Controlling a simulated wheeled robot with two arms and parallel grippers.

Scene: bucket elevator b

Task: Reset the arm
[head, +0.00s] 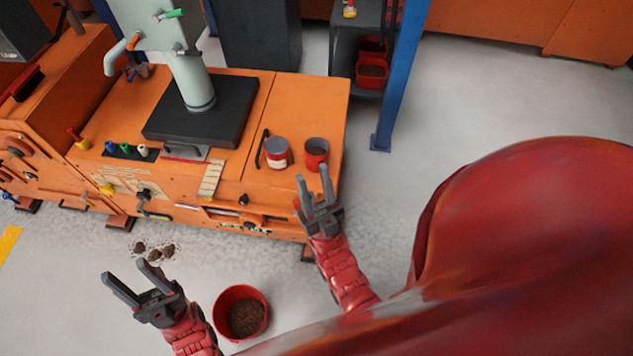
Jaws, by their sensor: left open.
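My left gripper (127,271) is at the lower left, low over the grey floor. Its two dark fingers are spread apart with nothing between them. My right gripper (314,174) is near the front right corner of the orange machine (300,97), just below a red cup (316,146) in the picture. Its fingers are apart and I see nothing held between them. Whether it touches the machine I cannot tell. A red bucket (221,313) with brown granules inside is on the floor, right of my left gripper and apart from it.
Brown lumps (154,252) lie on the floor just beyond my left gripper. A grey can with a red band (276,153) stands beside the red cup on the machine. A blue post (400,80) and a shelf with red bins (371,73) are behind. Floor at right is clear.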

